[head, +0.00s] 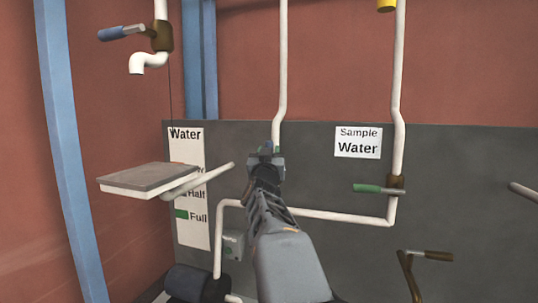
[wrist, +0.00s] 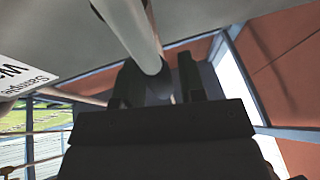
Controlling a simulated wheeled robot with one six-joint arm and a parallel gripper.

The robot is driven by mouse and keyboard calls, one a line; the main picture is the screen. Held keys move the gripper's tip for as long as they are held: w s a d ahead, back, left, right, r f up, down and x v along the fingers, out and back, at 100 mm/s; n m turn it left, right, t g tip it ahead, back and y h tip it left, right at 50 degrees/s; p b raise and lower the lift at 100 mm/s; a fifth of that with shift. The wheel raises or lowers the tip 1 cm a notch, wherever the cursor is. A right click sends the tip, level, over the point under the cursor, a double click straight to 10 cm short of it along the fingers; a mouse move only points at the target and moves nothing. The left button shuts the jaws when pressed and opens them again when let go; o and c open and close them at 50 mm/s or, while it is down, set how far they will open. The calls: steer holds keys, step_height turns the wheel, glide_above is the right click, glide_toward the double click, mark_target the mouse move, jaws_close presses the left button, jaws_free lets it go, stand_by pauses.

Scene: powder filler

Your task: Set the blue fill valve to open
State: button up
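A valve with a blue handle (head: 112,33) sits at the upper left in the head view. Its brown body (head: 162,36) is on a white pipe above a curved spout, and the handle points left, across the pipe. My gripper (head: 266,158) is well to the right of it and lower, in front of a white vertical pipe (head: 281,75). A small blue-green piece (head: 268,148) shows at the fingertips, mostly hidden. In the wrist view the fingers of my gripper (wrist: 160,80) stand apart, with a white pipe (wrist: 135,30) beyond. I cannot tell whether they touch anything. The blue handle is not identifiable there.
A grey-topped platform (head: 150,176) stands below the spout, beside a Water level sign (head: 190,222). A green-handled valve (head: 367,188) is at the right, below the Sample Water sign (head: 358,142). A brown-handled crank (head: 438,255) is lower right. A blue post (head: 62,130) stands at left.

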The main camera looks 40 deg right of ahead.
steer(key=o, duration=0.3)
steer(key=shift+o, duration=0.2)
steer(key=b+v, duration=0.4)
steer(key=v, duration=0.9)
steer(key=shift+s+a, duration=0.2)
steer(key=shift+a, duration=0.15)
steer(key=shift+f, duration=0.15)
